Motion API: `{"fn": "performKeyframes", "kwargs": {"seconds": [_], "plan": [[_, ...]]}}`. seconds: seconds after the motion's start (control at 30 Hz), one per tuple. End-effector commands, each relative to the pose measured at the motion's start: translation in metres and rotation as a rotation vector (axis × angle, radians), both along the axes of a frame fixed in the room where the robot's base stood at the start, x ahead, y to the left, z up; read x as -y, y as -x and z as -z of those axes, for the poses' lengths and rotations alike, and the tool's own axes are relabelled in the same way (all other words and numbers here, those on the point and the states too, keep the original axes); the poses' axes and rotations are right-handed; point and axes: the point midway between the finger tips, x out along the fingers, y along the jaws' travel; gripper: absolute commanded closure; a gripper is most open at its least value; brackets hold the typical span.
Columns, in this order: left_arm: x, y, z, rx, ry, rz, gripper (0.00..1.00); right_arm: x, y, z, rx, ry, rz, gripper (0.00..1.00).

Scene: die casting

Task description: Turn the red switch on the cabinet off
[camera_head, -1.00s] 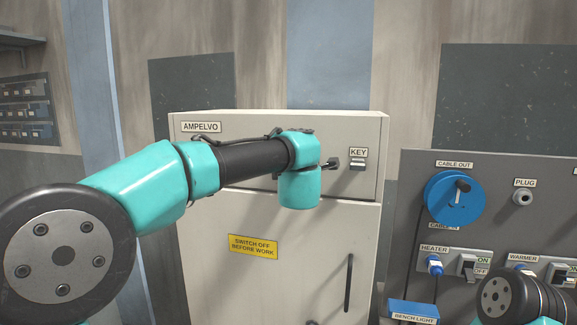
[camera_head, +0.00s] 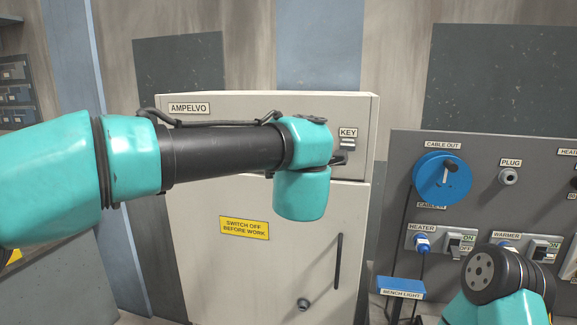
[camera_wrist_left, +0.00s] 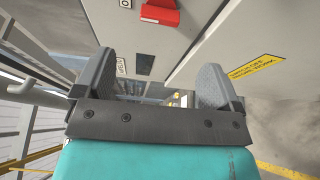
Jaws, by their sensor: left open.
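The cabinet (camera_head: 190,235) is pale, with an AMPELVO label and a KEY slot at its upper right. My left arm crosses in front of its upper panel and hides part of it, so the red switch does not show in the head view. In the left wrist view the red switch (camera_wrist_left: 156,16) shows at the top edge, partly cut off, beside a small "0" label. My left gripper (camera_wrist_left: 156,85) is open, its two grey fingers spread with nothing between them. It is apart from the switch. My right gripper is out of view; only part of my right arm shows.
A grey panel (camera_head: 395,200) stands right of the cabinet with a blue cable reel (camera_head: 442,178), a plug and heater and warmer switches. A yellow warning sign (camera_head: 244,228) and a dark door handle (camera_head: 337,261) are on the cabinet front.

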Motion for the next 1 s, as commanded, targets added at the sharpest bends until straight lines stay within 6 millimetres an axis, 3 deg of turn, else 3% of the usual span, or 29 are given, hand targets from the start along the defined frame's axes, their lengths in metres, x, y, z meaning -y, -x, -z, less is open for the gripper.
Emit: {"fn": "performKeyframes", "kwargs": {"seconds": [0.2,0.4,0.8,0.9,1.0], "plan": [[0.009,0.038,-0.001,0.001,0.001,0.002,0.11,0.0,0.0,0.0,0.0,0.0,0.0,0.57],[0.012,0.054,0.0,-0.001,0.001,0.001,0.11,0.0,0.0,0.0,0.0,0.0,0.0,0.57],[0.012,0.053,0.003,-0.003,-0.008,0.001,0.11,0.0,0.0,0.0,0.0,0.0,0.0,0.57],[0.01,0.044,0.016,-0.014,-0.046,0.005,0.11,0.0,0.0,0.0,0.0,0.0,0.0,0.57],[0.006,0.026,0.046,-0.041,-0.127,0.021,0.11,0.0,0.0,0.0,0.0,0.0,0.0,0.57]]}}
